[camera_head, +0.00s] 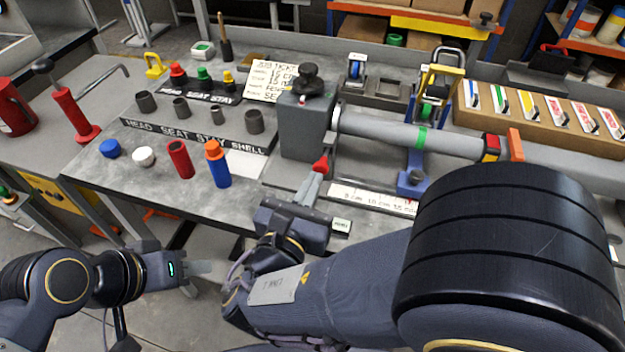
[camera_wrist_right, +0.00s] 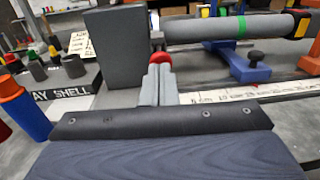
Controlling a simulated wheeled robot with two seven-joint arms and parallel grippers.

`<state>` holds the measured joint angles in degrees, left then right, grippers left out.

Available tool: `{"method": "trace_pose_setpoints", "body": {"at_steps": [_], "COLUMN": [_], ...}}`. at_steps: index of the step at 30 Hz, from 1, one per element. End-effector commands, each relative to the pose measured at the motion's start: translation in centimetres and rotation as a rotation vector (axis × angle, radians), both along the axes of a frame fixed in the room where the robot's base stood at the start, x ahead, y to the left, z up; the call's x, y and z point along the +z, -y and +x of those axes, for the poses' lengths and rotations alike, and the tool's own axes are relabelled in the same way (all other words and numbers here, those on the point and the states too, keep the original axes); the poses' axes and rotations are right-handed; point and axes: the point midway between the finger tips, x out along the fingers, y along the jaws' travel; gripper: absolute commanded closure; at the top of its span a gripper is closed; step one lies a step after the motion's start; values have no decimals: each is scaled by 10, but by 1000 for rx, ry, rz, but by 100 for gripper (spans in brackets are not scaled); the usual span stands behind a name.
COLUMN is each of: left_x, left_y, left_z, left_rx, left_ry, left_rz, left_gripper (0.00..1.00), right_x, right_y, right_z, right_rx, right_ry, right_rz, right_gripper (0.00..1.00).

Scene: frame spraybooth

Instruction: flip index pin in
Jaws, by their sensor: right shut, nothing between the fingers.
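The red-ended index pin (camera_head: 320,164) sticks out low at the front right of the grey headstock block (camera_head: 303,128). In the right wrist view the red end (camera_wrist_right: 158,60) shows just beyond my fingertips. My right gripper (camera_head: 314,175) is shut and empty, its tips right at the red end; whether they touch it I cannot tell. The pin's shaft is hidden. A black knob (camera_head: 307,80) sits on top of the block. My left gripper (camera_head: 203,270) hangs at the lower left, off the bench and away from everything; its finger gap is unclear.
A grey tube with a green band (camera_head: 423,137) runs right from the block over a blue support (camera_head: 412,178). A scale strip (camera_head: 372,198) lies in front. Red and blue cylinders (camera_head: 217,165) stand left. A box of coloured cards (camera_head: 540,110) is at the back right.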

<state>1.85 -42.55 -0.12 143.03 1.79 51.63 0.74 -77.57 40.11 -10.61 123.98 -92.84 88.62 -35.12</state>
Motion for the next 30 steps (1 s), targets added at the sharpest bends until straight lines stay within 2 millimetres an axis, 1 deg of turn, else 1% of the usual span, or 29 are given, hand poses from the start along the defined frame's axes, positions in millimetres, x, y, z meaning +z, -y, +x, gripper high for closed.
{"method": "trace_pose_setpoints", "body": {"at_steps": [3, 14, 19, 21, 30], "left_x": [0, 1, 6, 6, 5], "left_y": [0, 0, 0, 0, 0], "left_z": [0, 0, 0, 0, 0], "left_rx": [0, 0, 0, 0, 0], "left_ry": [0, 0, 0, 0, 0], "left_rz": [0, 0, 0, 0, 0], "left_gripper": [64, 64, 64, 64, 64], "right_x": [0, 0, 1, 0, 1], "right_y": [2, 2, 8, 8, 8], "right_z": [6, 7, 25, 29, 29], "right_rx": [1, 0, -4, -1, -3], "right_ry": [-1, 0, -1, -1, 2], "right_rz": [0, 0, 0, 0, 2], "right_gripper": [100, 100, 100, 100, 100]}}
